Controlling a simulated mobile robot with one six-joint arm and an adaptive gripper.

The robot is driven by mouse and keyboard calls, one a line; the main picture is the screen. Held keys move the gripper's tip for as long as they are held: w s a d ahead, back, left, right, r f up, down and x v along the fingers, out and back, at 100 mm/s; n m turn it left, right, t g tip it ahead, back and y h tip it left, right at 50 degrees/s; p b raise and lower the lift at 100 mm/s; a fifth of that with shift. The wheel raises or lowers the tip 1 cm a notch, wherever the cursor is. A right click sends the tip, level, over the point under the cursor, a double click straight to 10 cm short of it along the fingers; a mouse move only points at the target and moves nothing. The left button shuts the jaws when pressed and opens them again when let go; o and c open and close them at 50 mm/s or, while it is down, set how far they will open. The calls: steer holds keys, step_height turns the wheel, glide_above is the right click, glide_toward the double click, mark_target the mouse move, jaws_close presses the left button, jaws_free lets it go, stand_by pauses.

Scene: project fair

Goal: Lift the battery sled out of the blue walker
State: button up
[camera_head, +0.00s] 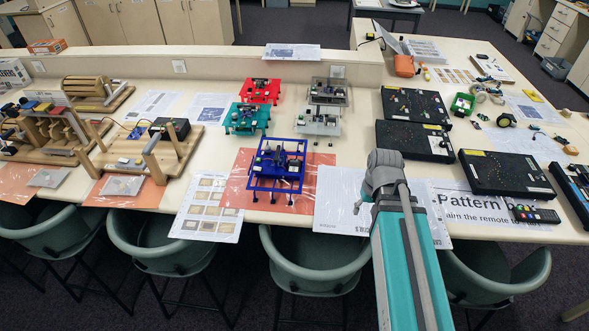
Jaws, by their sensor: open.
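The blue walker (263,184) stands on an orange mat at the front middle of the table. It is an open blue frame on legs. Dark parts sit inside and on top of it; I cannot tell which of them is the battery sled. My arm, teal and grey, reaches in from the bottom right, with its grey end (384,168) to the right of the blue walker and apart from it. My gripper's fingertips are not clearly visible from this view.
Red (262,90), teal (240,122) and grey (318,124) walkers stand behind the blue one. Black panels (497,173) lie to the right, wooden machines (160,160) to the left. Green chairs (310,262) line the front edge. Printed sheets (205,207) flank the orange mat.

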steer(key=w+a+f+n+y+b, duration=0.1)
steer(key=w+a+n+y+b, duration=0.1)
steer(key=w+a+n+y, duration=0.3)
steer(key=w+a+f+n+y+b, duration=0.1)
steer(key=w+n+b, duration=0.15)
steer(key=w, duration=0.45)
steer(key=n+y+b, duration=0.3)
steer(key=n+y, duration=0.2)
steer(key=n, duration=0.4)
glide_toward(295, 161)
steer(key=shift+s+d+r, duration=0.15)
steer(key=shift+d, duration=0.4)
steer(key=shift+s+d+r, duration=0.1)
steer(key=shift+d+r, duration=0.1)
steer(key=shift+d, duration=0.35)
steer(key=shift+s+d+r, duration=0.15)
steer(key=shift+d, duration=0.4)
steer(key=b+x, duration=0.4)
steer(key=x, duration=0.3)
steer(key=shift+w+a+f, duration=0.1)
steer(key=shift+a+f, duration=0.05)
steer(key=shift+a, duration=0.1)
steer(key=shift+a+f, duration=0.15)
steer(key=shift+a, duration=0.35)
steer(key=shift+b, duration=0.3)
